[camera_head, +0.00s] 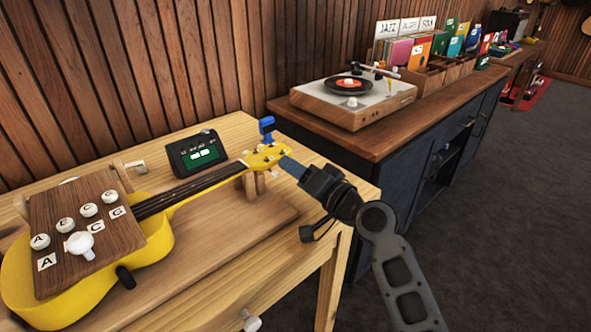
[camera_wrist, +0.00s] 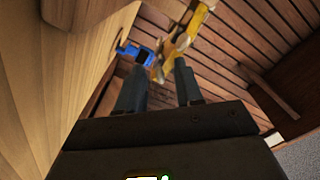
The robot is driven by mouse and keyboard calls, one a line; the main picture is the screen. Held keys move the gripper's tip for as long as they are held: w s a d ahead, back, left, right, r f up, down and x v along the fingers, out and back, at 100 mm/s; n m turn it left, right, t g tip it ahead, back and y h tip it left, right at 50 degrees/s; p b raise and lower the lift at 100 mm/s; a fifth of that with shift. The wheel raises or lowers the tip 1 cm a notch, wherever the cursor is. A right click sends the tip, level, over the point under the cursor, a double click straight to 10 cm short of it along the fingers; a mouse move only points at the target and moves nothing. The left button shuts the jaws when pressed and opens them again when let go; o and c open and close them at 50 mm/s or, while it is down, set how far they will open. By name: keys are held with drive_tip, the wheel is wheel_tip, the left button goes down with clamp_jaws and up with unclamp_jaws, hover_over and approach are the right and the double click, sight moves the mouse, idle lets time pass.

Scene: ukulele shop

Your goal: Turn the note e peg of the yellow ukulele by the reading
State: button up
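The yellow ukulele (camera_head: 168,245) lies on a wooden stand on the table, its neck pointing to the back right. Its headstock (camera_head: 265,157) also shows in the wrist view (camera_wrist: 182,38). A blue clip (camera_head: 267,126) sits at the headstock and shows in the wrist view (camera_wrist: 137,54). My gripper (camera_head: 284,161) is at the headstock's right end. In the wrist view its fingers (camera_wrist: 158,75) are apart, with the headstock's pale tip just beyond the gap; contact cannot be told. The pegs' letters are not readable. A black tuner (camera_head: 197,154) has a lit green screen, too small to read.
A wooden board (camera_head: 118,232) with white lettered knobs covers the ukulele's body. The wooden table (camera_head: 225,132) ends just right of the headstock. Behind it, a dark cabinet (camera_head: 380,215) carries a record player (camera_head: 343,98) and record crates (camera_head: 437,76). Open floor lies at right.

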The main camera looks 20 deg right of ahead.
drive_tip(key=v, duration=0.7)
drive_tip(key=shift+s+d+b, duration=0.1)
drive_tip(key=shift+s+b, duration=0.25)
drive_tip(key=shift+s, duration=0.1)
